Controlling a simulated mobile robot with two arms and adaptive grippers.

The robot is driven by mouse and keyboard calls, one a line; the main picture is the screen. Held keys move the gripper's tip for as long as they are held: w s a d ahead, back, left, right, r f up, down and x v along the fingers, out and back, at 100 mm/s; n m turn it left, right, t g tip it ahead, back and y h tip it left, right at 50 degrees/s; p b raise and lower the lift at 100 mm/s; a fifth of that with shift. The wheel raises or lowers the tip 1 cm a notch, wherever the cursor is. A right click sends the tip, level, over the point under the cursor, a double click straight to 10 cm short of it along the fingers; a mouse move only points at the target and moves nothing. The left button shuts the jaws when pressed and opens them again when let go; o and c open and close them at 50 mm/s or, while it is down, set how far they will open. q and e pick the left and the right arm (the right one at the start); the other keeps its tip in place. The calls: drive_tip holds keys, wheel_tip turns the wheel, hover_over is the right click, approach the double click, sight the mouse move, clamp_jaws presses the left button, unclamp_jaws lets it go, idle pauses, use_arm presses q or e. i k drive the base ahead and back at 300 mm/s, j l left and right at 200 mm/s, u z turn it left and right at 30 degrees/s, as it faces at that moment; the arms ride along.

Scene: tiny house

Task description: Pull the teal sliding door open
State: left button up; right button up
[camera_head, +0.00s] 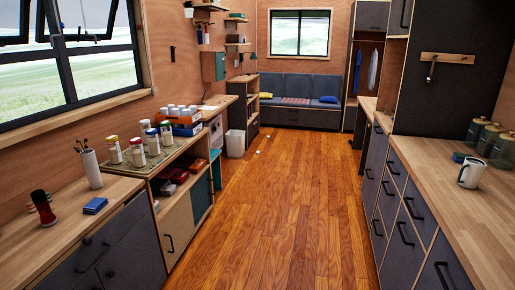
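A teal door panel (202,197) is in the front of the low wooden cabinet on the left, beside a plain wood panel (178,229) with a dark handle. Above these panels is an open shelf with red and dark items (173,182). A second teal panel (215,168) shows just beyond, at the cabinet's far end. A small teal wall cabinet (214,66) hangs farther back on the left wall. Neither of my grippers is in view.
The wood floor (270,210) is clear down the middle, with small white bits farther back. Jars (138,152) stand on the cabinet top. Dark drawers (395,200) line the right side. A white bin (235,143) and a grey sofa (296,92) are at the back.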

sight(201, 193)
drive_tip(key=i, duration=2.25)
